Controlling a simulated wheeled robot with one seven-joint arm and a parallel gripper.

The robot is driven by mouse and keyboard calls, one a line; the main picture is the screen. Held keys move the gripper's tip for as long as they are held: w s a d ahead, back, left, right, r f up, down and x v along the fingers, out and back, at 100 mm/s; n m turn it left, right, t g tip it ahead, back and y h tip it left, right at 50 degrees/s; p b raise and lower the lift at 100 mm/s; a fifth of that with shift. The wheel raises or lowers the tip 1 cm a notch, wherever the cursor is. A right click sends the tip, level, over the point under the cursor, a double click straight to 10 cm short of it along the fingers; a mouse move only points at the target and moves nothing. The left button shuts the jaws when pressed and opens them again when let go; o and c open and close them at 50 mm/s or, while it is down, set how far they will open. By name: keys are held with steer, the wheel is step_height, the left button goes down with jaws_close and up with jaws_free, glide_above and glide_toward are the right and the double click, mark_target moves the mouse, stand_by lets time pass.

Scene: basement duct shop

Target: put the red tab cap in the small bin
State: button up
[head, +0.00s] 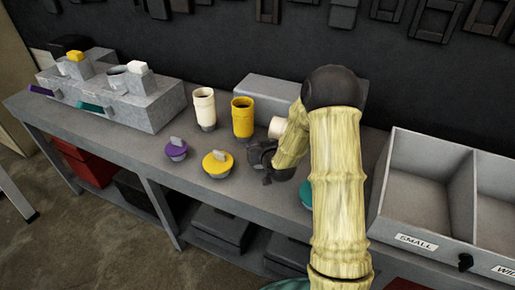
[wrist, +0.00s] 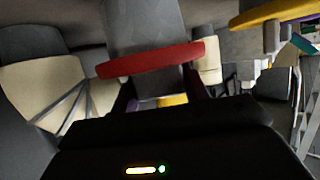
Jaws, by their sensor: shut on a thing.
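The red tab cap (wrist: 150,60) shows in the wrist view as a red disc edge just beyond my fingers. My gripper (wrist: 160,95) is shut on it, with a dark finger on each side of the grey part below the disc. In the head view my gripper (head: 266,172) is low over the bench, right of the yellow tab cap (head: 217,164); the red cap is hidden there. The small bin (head: 385,229), a grey open compartment labelled SMALL, stands at the bench's right, beyond my arm, and looks empty.
A purple tab cap (head: 176,150) and a partly hidden teal cap (head: 305,194) lie on the bench. Cream (head: 204,108) and yellow (head: 242,117) cylinders stand behind. A grey block fixture (head: 150,112) is at left. A second bin (head: 495,225) adjoins the small bin.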

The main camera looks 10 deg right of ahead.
steer(key=shift+w+a+f, duration=0.1)
steer(key=shift+f, duration=0.8)
steer(key=shift+s+a+r, duration=0.1)
steer(key=shift+s, duration=0.1)
steer(key=shift+f, duration=0.2)
steer(key=o, duration=1)
steer(key=shift+w+d, duration=0.1)
steer(key=shift+d, duration=0.1)
steer(key=shift+r, duration=0.15)
steer(key=b+v, duration=0.2)
steer(key=v, duration=1)
